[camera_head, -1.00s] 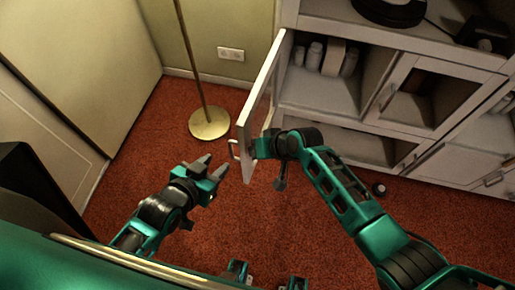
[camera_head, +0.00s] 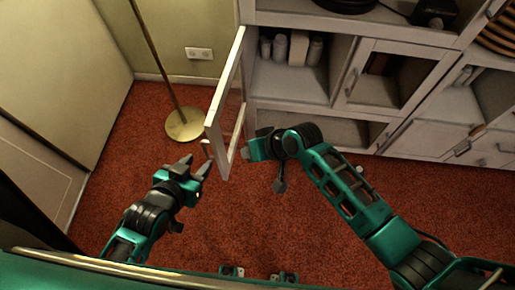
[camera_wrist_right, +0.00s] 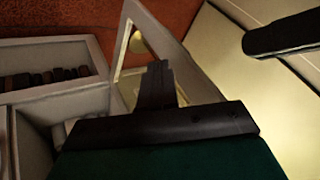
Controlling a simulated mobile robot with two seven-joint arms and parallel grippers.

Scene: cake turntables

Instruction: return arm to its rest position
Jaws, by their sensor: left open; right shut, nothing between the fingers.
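My right arm (camera_head: 345,185) reaches in from the lower right in the head view. My right gripper (camera_head: 252,152) is beside the open cabinet door (camera_head: 228,95), with a small gap between them in that view. In the right wrist view the gripper's fingers (camera_wrist_right: 157,85) are together with nothing between them, and the open door (camera_wrist_right: 150,50) shows beyond. My left gripper (camera_head: 193,169) is open and empty over the red carpet, left of the door's lower end.
The white cabinet (camera_head: 300,105) stands at the back, with bottles (camera_head: 280,47) on an open shelf. A brass lamp base (camera_head: 184,124) stands on the carpet left of the door. A black round object (camera_head: 435,12) is on top. The carpet (camera_head: 240,225) between my arms is clear.

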